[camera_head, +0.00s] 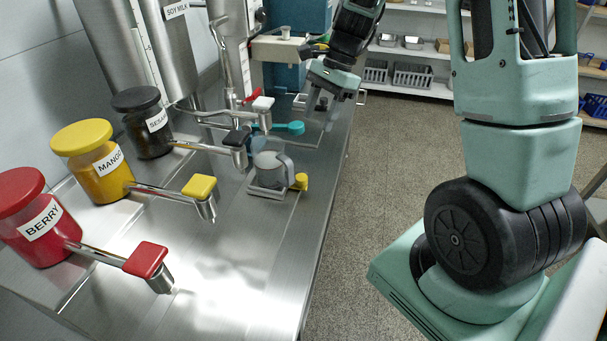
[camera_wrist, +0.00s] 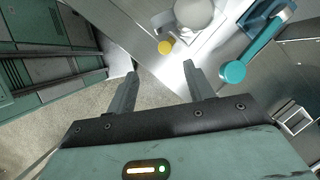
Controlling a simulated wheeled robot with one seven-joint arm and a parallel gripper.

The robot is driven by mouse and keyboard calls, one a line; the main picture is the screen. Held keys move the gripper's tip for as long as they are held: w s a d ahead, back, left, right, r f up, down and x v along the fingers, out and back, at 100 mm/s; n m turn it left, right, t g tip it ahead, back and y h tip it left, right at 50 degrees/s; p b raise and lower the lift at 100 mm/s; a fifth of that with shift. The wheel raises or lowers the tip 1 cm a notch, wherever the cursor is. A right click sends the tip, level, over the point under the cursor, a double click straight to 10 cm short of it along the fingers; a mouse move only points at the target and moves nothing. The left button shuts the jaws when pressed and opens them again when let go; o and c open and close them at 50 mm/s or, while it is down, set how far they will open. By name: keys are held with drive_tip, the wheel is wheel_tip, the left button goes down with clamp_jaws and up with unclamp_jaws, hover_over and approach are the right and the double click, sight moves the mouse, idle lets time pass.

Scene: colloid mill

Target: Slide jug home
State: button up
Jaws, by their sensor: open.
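A grey, translucent-looking jug (camera_head: 270,168) with a handle on its right stands upright on a small metal slide tray (camera_head: 263,191) on the steel counter. A yellow knob (camera_head: 300,181) sits at the tray's right side, close to the counter edge. In the wrist view the jug (camera_wrist: 196,12) is at the top, partly cut off, with the yellow knob (camera_wrist: 165,47) below left of it. My gripper (camera_wrist: 160,69) is open and empty, its fingers apart and pointing toward the knob but clear of it. In the head view it hangs over the counter beyond the jug.
A teal handle (camera_head: 290,128) lies behind the jug; it shows large in the wrist view (camera_wrist: 235,72). Berry (camera_head: 35,215), mango (camera_head: 93,160) and dark (camera_head: 143,122) jars stand left, with red, yellow and black capped spouts reaching out. The counter's front edge drops to open floor (camera_head: 350,230).

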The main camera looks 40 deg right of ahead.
drive_tip(key=d+m, duration=0.1)
drive_tip(key=d, duration=0.1)
drive_tip(key=p, duration=0.1)
approach(301, 177)
drive_tip(key=x, duration=0.8)
drive_tip(key=shift+f, duration=0.3)
drive_tip(key=shift+a, duration=0.1)
clamp_jaws()
